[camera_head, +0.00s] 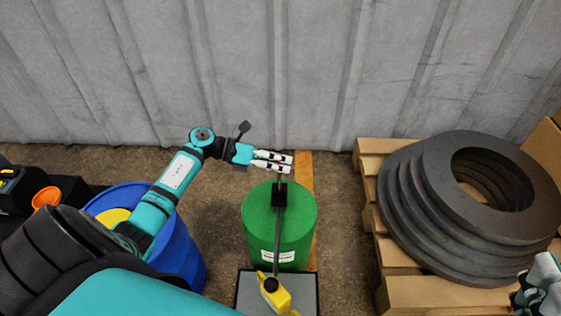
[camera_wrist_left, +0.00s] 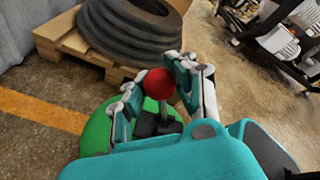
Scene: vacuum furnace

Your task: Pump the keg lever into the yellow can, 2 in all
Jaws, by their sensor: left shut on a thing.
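The green keg (camera_head: 256,225) stands upright on the floor near the wall. A black pump block (camera_head: 279,194) sits on its top, and a thin dark pipe runs from it toward the front. The yellow can (camera_head: 276,296) stands on a grey plate (camera_head: 247,291) in front of the keg, below the pipe's dark end. My left gripper (camera_head: 287,163) is above the keg, shut on the lever's red knob (camera_wrist_left: 159,84), which shows between its fingers in the left wrist view. My right gripper (camera_head: 542,286) is partly cut off at the lower right; its jaws are unclear.
A blue drum (camera_head: 184,248) stands left of the keg, under my left arm. A stack of dark rings (camera_head: 405,215) lies on a wooden pallet (camera_head: 425,293) to the right. A corrugated wall (camera_head: 290,70) closes the back. Some bare floor lies between keg and pallet.

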